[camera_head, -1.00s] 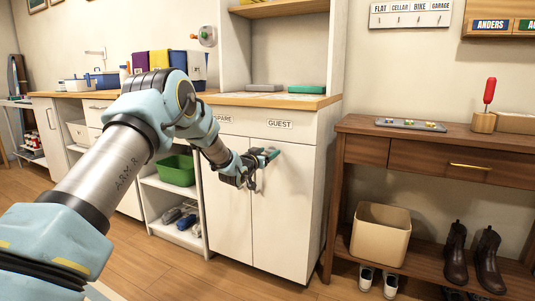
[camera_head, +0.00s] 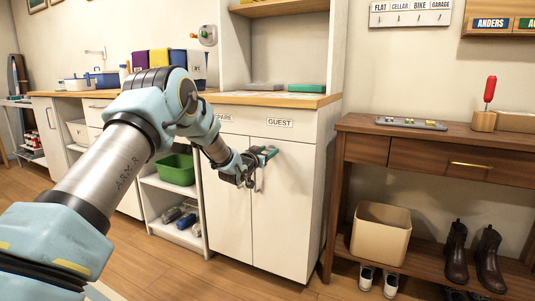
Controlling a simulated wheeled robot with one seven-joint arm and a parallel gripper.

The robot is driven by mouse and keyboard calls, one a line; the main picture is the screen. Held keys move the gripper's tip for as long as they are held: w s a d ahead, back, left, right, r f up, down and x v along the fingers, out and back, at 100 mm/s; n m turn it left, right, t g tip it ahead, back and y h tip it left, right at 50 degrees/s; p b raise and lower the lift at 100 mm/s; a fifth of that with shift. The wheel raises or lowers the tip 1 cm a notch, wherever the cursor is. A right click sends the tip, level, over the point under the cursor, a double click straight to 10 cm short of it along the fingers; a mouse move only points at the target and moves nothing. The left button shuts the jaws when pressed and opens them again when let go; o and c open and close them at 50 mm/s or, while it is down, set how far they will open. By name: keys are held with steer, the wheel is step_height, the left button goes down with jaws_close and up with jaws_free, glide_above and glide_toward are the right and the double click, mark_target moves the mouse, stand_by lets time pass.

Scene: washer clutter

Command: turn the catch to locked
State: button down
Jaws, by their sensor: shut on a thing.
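My gripper (camera_head: 267,155) is at the upper part of the white two-door cabinet (camera_head: 280,215), under the GUEST label (camera_head: 279,123).
A wooden console table (camera_head: 365,123) stands to the right, with a tan bin (camera_head: 380,235) and dark boots (camera_head: 456,252) on its lower shelf. A green basket (camera_head: 177,169) sits in an open shelf to the left. Floor in front of the cabinet looks clear.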

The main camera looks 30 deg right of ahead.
steer(key=shift+s+d+f+m+b, duration=0.1)
steer(key=shift+f+m+b, duration=0.05)
steer(key=shift+m+b, duration=3.65)
steer(key=shift+s+f+m+b, duration=0.1)
steer(key=shift+m+b, duration=2.7)
steer(key=shift+m, duration=2)
steer(key=shift+c, duration=1.2)
jaws_free()
steer(key=p+v, duration=0.1)
steer(key=v, duration=0.9)
steer(key=shift+s+a+p, duration=0.15)
steer(key=shift+a+p, duration=0.25)
